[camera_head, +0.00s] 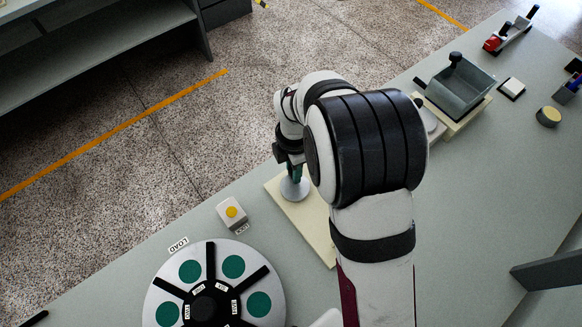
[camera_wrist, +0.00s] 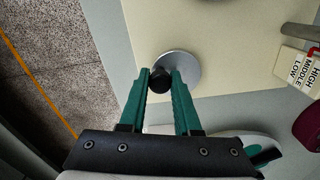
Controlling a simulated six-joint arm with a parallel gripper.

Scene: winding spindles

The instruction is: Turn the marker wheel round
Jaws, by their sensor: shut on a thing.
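A round silver disc (camera_wrist: 186,66) lies on a cream board (camera_wrist: 235,45) in the wrist view; it also shows in the head view (camera_head: 295,190). A black knob (camera_wrist: 160,80) stands at the disc. My gripper (camera_wrist: 161,76) has green fingers, one on each side of the knob, and is shut on it. In the head view my gripper (camera_head: 292,169) is above the disc, and my arm hides part of the board. I cannot tell whether this disc is the marker wheel. A larger grey wheel (camera_head: 222,253) with green circles and black spokes is at the lower left, apart from my gripper.
A white block with a yellow button (camera_head: 232,212) stands between the large wheel and the board. A label reading HIGH, MIDDLE, LOW (camera_wrist: 300,70) is beside the board. The bench edge runs along the left.

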